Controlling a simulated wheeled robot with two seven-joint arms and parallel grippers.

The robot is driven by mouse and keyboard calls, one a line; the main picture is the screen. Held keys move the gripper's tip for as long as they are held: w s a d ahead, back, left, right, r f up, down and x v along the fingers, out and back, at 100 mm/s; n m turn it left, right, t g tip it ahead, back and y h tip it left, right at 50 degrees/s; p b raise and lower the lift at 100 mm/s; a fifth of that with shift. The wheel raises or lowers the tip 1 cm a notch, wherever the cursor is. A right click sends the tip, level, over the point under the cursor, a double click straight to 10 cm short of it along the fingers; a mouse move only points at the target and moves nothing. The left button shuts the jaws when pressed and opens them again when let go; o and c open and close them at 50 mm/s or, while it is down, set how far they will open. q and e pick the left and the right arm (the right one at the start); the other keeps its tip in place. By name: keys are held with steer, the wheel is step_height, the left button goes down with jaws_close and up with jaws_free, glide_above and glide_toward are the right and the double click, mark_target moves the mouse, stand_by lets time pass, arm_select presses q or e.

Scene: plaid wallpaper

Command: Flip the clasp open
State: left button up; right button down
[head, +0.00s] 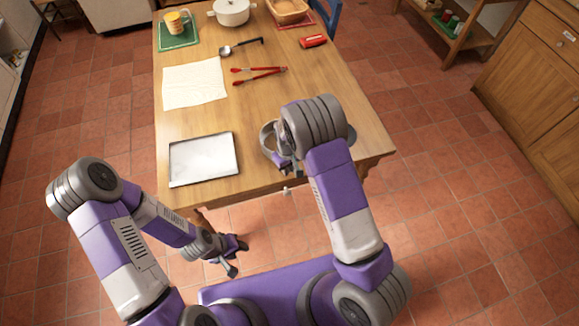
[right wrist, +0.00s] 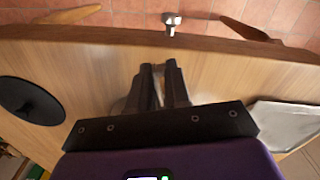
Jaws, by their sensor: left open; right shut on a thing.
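I cannot make out a clasp for certain. A small pale metal fitting (head: 286,190) sticks out at the table's front edge; in the right wrist view it shows as a shiny knob (right wrist: 171,20) beyond the edge. My right gripper (right wrist: 160,68) is over the tabletop just behind that edge, its fingers close together on a small grey part that I cannot identify. They are apart from the knob in the picture. In the head view my right arm largely hides this gripper. My left gripper (head: 232,262) is open and low, in front of the table.
The wooden table (head: 200,125) holds a metal tray (head: 203,158) at front left, a cloth (head: 194,82), red tongs (head: 259,74), a ladle (head: 241,46) and a white pot (head: 231,12). A dark round thing (right wrist: 30,100) lies beside the right gripper.

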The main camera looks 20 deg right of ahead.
steer(key=a+m, duration=0.1)
steer(key=m, duration=0.1)
steer(key=a+m, duration=0.1)
steer(key=shift+m, duration=0.4)
steer(key=shift+w+a+m+p, duration=0.1)
steer(key=shift+a+m+p, duration=0.15)
steer(key=shift+m, duration=0.55)
steer(key=shift+w+a+m+p, duration=0.1)
steer(key=shift+a+m, duration=0.25)
steer(key=shift+m, duration=0.45)
steer(key=c, duration=1.1)
jaws_free()
step_height(320, 180, up, 8)
steer(key=shift+f+p, duration=0.2)
steer(key=shift+p, duration=0.3)
